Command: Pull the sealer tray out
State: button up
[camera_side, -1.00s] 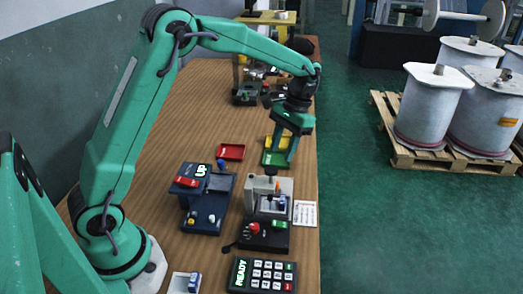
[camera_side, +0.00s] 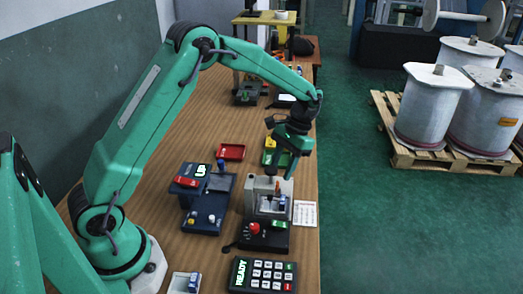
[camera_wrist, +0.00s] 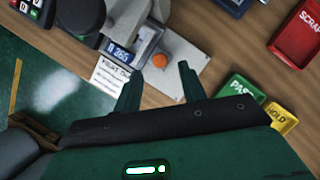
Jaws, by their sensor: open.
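A grey and black bench machine (camera_side: 265,231) stands near the table's right edge, with a red button and a green label on its front. I take it to be the sealer, though no name on it is readable. A light grey frame on it holds a small blue-and-white piece (camera_side: 280,203); in the wrist view a similar piece reads "D 265" (camera_wrist: 119,53). My gripper (camera_side: 286,166) is open and empty, above the machine's rear. In the wrist view an orange knob (camera_wrist: 159,62) shows between my fingertips (camera_wrist: 160,72). I cannot tell whether they touch it.
A blue machine (camera_side: 206,205) with an "UP" display stands left. A keypad (camera_side: 262,273) reading READY is in front. A white card (camera_side: 305,213) lies right of the grey machine. Red (camera_side: 231,151), green (camera_wrist: 242,90) and yellow (camera_wrist: 281,118) trays lie behind. The table edge is close right.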

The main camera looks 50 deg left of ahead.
aim_at(273, 203)
jog(key=shift+x, duration=2.15)
jog(key=shift+c, duration=0.4)
grip_shut()
